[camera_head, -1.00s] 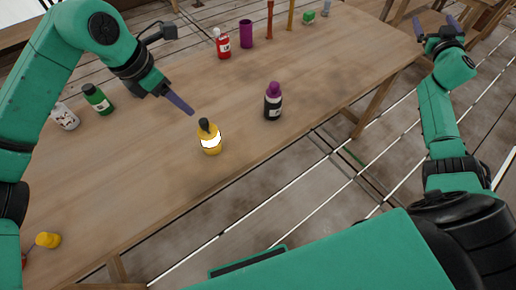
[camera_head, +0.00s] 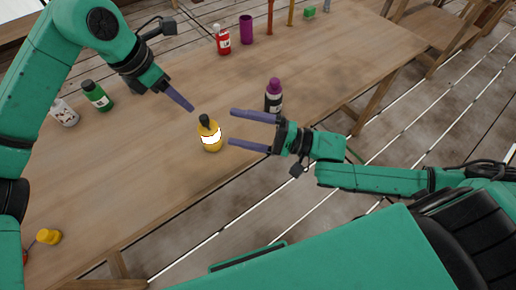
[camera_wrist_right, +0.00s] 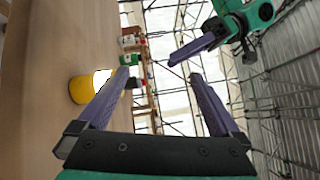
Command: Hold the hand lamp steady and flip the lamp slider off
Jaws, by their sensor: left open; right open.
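The hand lamp (camera_head: 209,146) is yellow with a bright white band and a black top. It stands upright on the wooden table near its front edge; it also shows in the right wrist view (camera_wrist_right: 79,90), left of my fingers. My right gripper (camera_head: 232,127) is open, just right of the lamp in the head view, fingers pointing toward it, nothing between them. My left gripper (camera_head: 189,104) is open, to the upper left of the lamp and apart from it; its fingers overlap in the head view. It shows in the right wrist view (camera_wrist_right: 192,50). I cannot make out the slider.
A purple-capped dark bottle (camera_head: 273,86) stands behind my right gripper. A red bottle (camera_head: 223,42) and purple cup (camera_head: 246,31) stand farther back. A green bottle (camera_head: 97,98) and white bottle (camera_head: 64,116) are at left.

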